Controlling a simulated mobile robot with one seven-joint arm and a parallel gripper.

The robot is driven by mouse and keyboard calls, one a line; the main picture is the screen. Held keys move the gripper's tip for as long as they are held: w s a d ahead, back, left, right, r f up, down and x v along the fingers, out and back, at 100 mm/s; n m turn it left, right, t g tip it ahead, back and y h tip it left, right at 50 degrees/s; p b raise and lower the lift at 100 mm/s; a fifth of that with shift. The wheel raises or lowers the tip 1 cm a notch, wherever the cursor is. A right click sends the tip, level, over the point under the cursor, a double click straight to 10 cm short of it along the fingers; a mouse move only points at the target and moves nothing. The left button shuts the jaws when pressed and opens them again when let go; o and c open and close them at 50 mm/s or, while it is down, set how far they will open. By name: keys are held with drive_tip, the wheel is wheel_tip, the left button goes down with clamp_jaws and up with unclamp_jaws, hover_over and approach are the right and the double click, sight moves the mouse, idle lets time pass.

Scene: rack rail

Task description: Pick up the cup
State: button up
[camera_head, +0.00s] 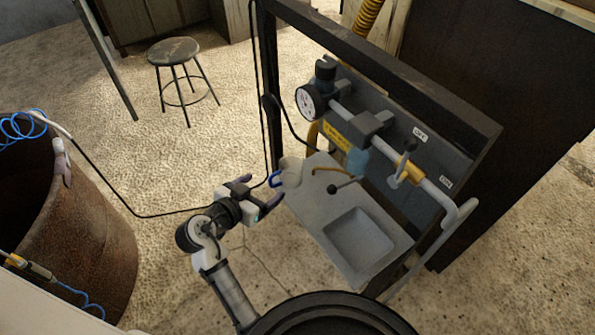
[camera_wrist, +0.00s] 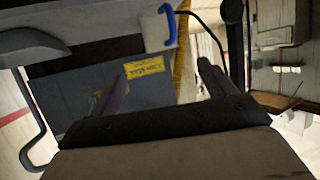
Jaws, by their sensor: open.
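The cup (camera_head: 291,171) is pale with a blue handle on its left side, at the left end of the grey counter (camera_head: 318,211) in the head view. In the wrist view both fingers of my gripper (camera_wrist: 164,76) are apart, below the cup in the picture. Whether a finger touches the handle I cannot tell.
A dark frame (camera_head: 385,60) rises around the counter, with a back panel carrying a pipe (camera_head: 432,190), valve and yellow label (camera_head: 337,134). The counter has a sunken basin (camera_head: 360,240). A rusty barrel (camera_head: 85,230) stands left; a stool (camera_head: 174,52) stands behind on open floor.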

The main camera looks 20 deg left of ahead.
sight(284, 172)
drive_tip(key=p+x, duration=0.1)
drive_tip(key=x, duration=0.6)
drive_tip(key=shift+w+d+f, duration=0.15)
drive_tip(key=shift+w, duration=0.25)
drive_tip(key=p+x, duration=0.2)
drive_tip(key=x, duration=0.2)
drive_tip(key=shift+w+d, duration=0.1)
drive_tip(key=shift+w, duration=0.3)
drive_tip(key=shift+w+f, duration=0.2)
drive_tip(key=shift+w, duration=0.05)
drive_tip(key=shift+c, duration=0.4)
drive_tip(key=c, duration=1)
